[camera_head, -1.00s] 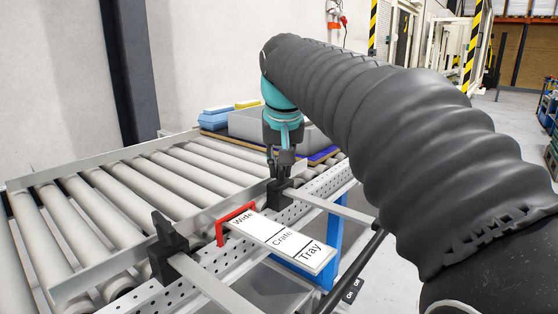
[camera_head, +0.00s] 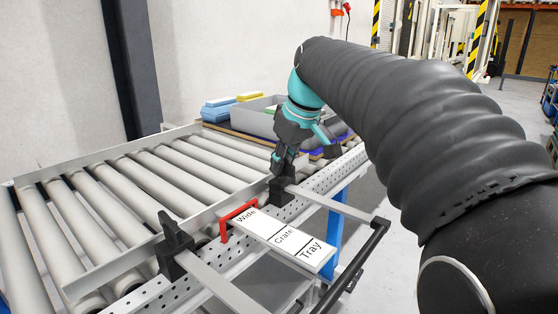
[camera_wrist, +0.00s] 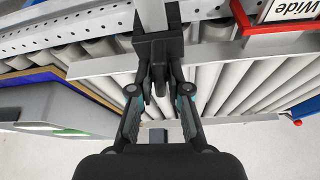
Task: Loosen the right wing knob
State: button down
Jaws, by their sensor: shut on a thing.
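The right black clamp (camera_head: 281,190) sits on the perforated rail, with its wing knob on top largely hidden by my fingers. My gripper (camera_head: 284,168) is tilted over this clamp and shut on the right wing knob. In the wrist view my gripper (camera_wrist: 158,88) has its two fingers on either side of the knob, just at the black clamp block (camera_wrist: 158,47). The left clamp with its wing knob (camera_head: 173,233) stands apart on the same rail, untouched.
A red slider frame (camera_head: 238,221) on a white scale marked Wide, Crate, Tray (camera_head: 285,240) lies between the clamps. The roller conveyor (camera_head: 150,190) spreads behind. A grey crate (camera_head: 250,118) and blue and yellow items stand at the back.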

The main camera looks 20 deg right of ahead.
dwell(0.4)
jog(key=c, duration=1.1)
grip_release()
jog(key=shift+c, duration=0.2)
jog(key=v, duration=1.2)
